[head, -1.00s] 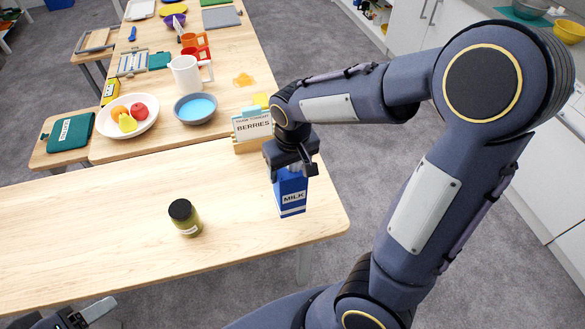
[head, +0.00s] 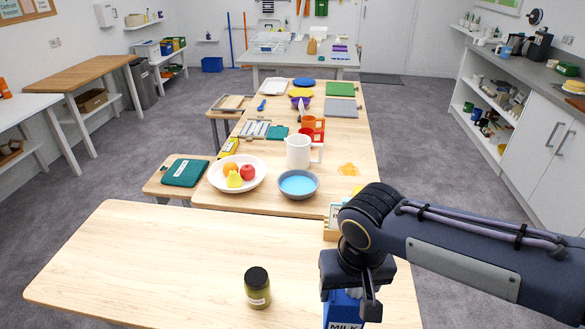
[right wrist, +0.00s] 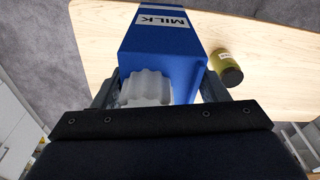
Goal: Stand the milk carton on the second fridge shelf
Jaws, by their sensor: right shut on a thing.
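The blue milk carton (head: 343,310) with a white MILK label is at the bottom edge of the head view, its lower part cut off. My right gripper (head: 350,283) is shut on its top, with the arm coming in from the right. In the right wrist view the carton (right wrist: 165,50) sits between the two fingers, with a white ribbed cap (right wrist: 146,88) near me. I cannot tell whether the carton touches the table. My left gripper is not in view. The fridge and its shelves are not in view.
A dark-lidded jar (head: 257,288) stands on the near table (head: 150,265), left of the carton. Behind are a fruit plate (head: 214,183), a blue bowl (head: 298,184), a white pitcher (head: 298,152) and a partly hidden card box (head: 333,222). Floor is clear right of the tables.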

